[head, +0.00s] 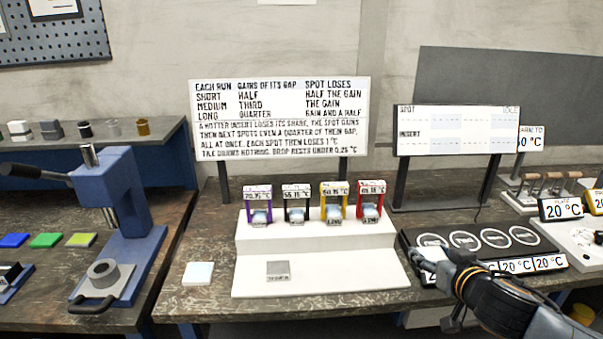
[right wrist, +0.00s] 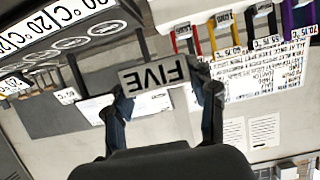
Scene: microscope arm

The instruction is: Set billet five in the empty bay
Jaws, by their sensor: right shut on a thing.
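Billet five (right wrist: 155,74) is a grey block with FIVE on its face, upside down in the right wrist view. My right gripper (right wrist: 162,84) is shut on it, a finger at each end. In the head view my right gripper (head: 445,268) is over the front left of a black unit (head: 408,240) with several ringed round spots; it partly hides the left spots. I cannot tell whether the billet touches the unit. A white stepped stand (head: 250,238) holds purple, black, yellow and red frames, each with a pale block. Which place is the empty bay is unclear. My left gripper is out of view.
A grey labelled block (head: 278,271) lies on the stand's lower step, and a pale tile (head: 198,273) lies left of it. A blue press (head: 125,200) stands left. A rules board (head: 280,118) and a spot board (head: 458,130) stand behind. White temperature displays (head: 549,262) line the unit's front.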

